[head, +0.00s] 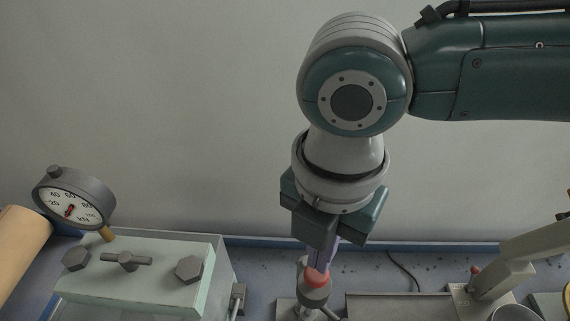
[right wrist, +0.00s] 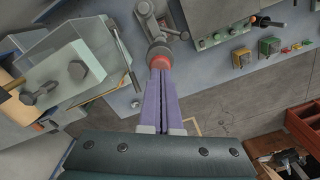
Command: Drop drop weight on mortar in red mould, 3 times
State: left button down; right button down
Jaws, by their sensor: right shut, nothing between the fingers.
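My right gripper (head: 322,264) hangs down from the arm at the centre of the head view, its narrow purple fingers shut together and empty. Its fingertips (right wrist: 160,70) are at the red top (right wrist: 161,57) of a grey metal piece; I cannot tell whether they touch it. In the head view, the red top (head: 317,276) and grey body (head: 315,293) show just under the fingers. This may be the drop weight, on a grey metal stand (right wrist: 149,22). No mortar can be made out, and I cannot identify the red mould. My left gripper is not in view.
A pale green press (head: 150,270) with a round dial gauge (head: 75,198) stands at the left. A brown crate (right wrist: 302,118) is at the lower right. A pale wall rises behind the bench.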

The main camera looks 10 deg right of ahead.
jog(key=shift+f, duration=0.15)
jog(key=shift+f+b, duration=0.75)
jog(key=shift+f, duration=0.15)
jog(key=shift+r, duration=0.1)
notch_tip(320, 180, up, 4)
jog(key=p, duration=0.4)
jog(key=shift+r, duration=0.1)
jog(key=c, duration=1.6)
grip_release()
